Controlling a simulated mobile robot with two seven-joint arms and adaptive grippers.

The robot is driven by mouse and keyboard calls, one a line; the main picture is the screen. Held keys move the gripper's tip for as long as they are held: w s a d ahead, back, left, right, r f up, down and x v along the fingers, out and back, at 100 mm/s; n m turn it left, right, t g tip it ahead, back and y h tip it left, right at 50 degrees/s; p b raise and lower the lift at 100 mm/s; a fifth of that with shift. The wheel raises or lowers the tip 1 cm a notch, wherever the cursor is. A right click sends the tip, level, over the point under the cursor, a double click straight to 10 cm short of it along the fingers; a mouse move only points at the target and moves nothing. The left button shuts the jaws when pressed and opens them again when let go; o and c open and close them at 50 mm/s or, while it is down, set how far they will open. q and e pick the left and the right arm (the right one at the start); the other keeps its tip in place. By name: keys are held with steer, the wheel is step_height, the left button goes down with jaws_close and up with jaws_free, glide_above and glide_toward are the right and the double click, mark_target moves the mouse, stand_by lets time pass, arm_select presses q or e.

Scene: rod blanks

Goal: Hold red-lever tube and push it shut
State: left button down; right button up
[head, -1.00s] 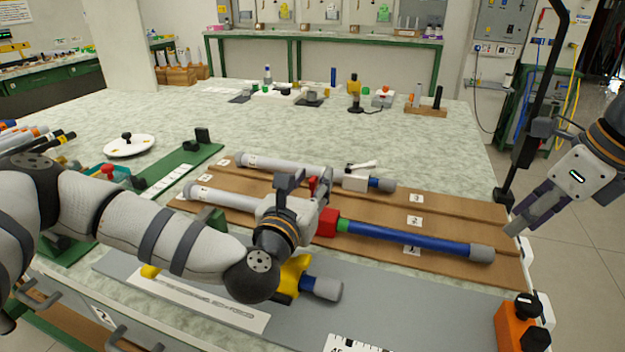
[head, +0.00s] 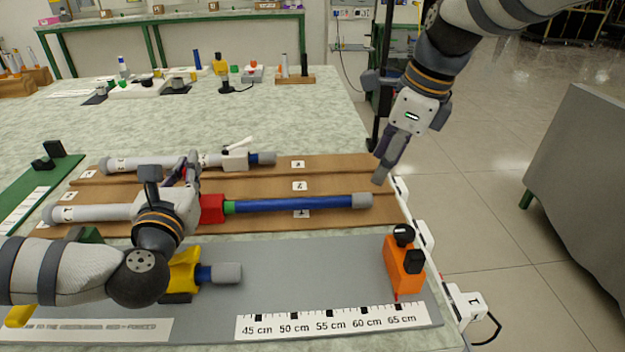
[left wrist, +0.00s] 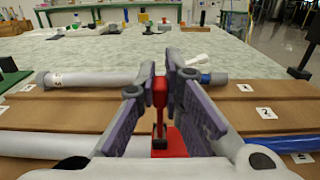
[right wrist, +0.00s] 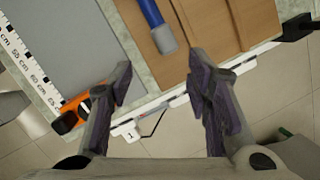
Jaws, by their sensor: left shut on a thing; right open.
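The red-lever tube (head: 300,204) lies on the brown board: a grey outer tube at left, a red block (head: 212,208), a green collar, and a long blue inner tube with a grey end cap (head: 362,200). Its red lever (left wrist: 160,92) stands up between the left fingers in the left wrist view. My left gripper (head: 188,172) is shut on the lever and hides part of the tube. My right gripper (head: 382,165) is open and empty, just beyond the tube's right end. In the right wrist view, the cap (right wrist: 164,40) lies ahead of its parted fingers (right wrist: 160,75).
A white-lever tube (head: 180,160) lies behind on the board (head: 330,180). In front, a yellow-clamp tube (head: 188,270) lies on a grey mat (head: 320,265) with a centimetre scale and an orange block (head: 404,268). White tags hang at the table's right edge.

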mark_target(363, 196)
steer(key=w+f+n, duration=0.1)
steer(key=f, duration=0.2)
steer(key=a+f+n+h, duration=0.1)
steer(key=f+n, duration=0.1)
steer(key=f, duration=0.1)
steer(key=w+a+f+n+h, duration=0.1)
steer(key=f+n, duration=0.1)
steer(key=f, duration=0.1)
steer(key=shift+w+a+f+t, duration=0.25)
steer(key=shift+w+f+t, duration=0.05)
steer(key=shift+f+t, duration=0.1)
steer(key=shift+c, duration=0.6)
steer(key=shift+r, duration=0.1)
jaws_close()
